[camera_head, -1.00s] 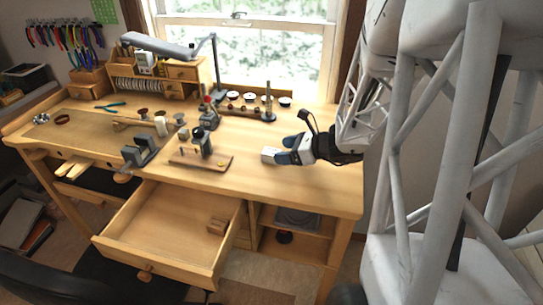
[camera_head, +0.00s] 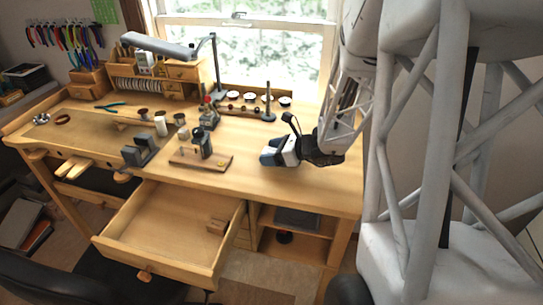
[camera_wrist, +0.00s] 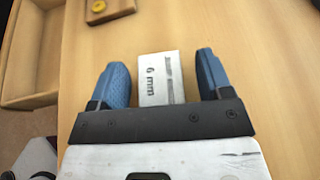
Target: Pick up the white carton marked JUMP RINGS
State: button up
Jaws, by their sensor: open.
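A small white carton (camera_wrist: 161,78) lies on the wooden bench top in the wrist view, with "6 mm" in dark print on its face. A line of smaller print along it is too small to read, so I cannot tell whether it says JUMP RINGS. My gripper (camera_wrist: 164,76) is open, with one blue finger on each side of the carton and a narrow gap visible on both sides. In the head view my gripper (camera_head: 268,157) is low over the right part of the bench, and the carton is hidden behind it.
A wooden block with a metal tool (camera_head: 202,155) stands left of my gripper. A rack of jars and posts (camera_head: 245,108) stands behind it. An open, nearly empty drawer (camera_head: 165,230) juts out at the front. The bench top to the right and front is clear.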

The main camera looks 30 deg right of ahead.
aim_at(271, 152)
jog(key=c, duration=1)
jog(key=shift+r, duration=0.1)
jog(key=shift+r, duration=4.9)
